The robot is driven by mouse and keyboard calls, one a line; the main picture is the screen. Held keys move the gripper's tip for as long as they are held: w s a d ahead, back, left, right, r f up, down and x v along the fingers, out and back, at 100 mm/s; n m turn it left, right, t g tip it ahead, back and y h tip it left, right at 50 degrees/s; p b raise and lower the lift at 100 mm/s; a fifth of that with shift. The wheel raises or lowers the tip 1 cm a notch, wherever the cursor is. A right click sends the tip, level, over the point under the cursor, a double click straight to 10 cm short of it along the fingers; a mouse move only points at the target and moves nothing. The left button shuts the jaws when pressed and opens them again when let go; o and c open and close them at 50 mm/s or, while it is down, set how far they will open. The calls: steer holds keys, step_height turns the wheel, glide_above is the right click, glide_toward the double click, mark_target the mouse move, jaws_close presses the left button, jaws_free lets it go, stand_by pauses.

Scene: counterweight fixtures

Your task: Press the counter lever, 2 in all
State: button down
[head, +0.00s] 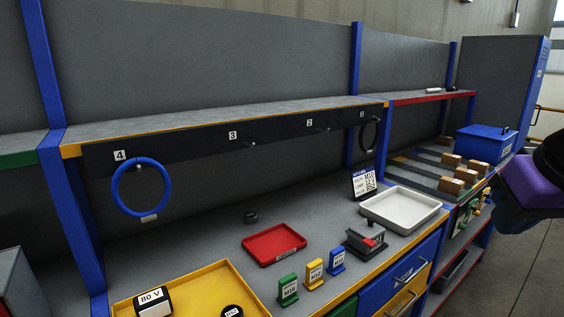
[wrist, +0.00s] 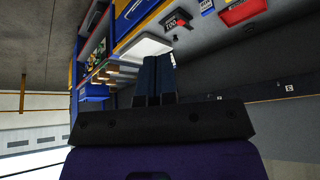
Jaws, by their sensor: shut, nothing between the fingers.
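The counter (head: 360,246) is a small dark grey device with a red lever (head: 371,242) on top. It stands near the front edge of the workbench, left of the white tray. In the wrist view the counter (wrist: 176,20) shows near the top edge, tilted, its digits too small to read surely. My gripper (wrist: 159,58) shows in the wrist view with its dark blue fingers together and nothing between them. In the head view my purple and black arm end is at the right edge, well to the right of the counter and apart from it.
A white tray (head: 402,222) sits right of the counter, with a label stand (head: 363,183) behind it. Blue (head: 337,262), yellow (head: 314,274) and green (head: 288,290) labelled blocks stand to its left, near a red tray (head: 262,246). A shelf with hooks overhangs the bench.

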steer(key=s, duration=0.2)
steer(key=shift+s+d, duration=0.3)
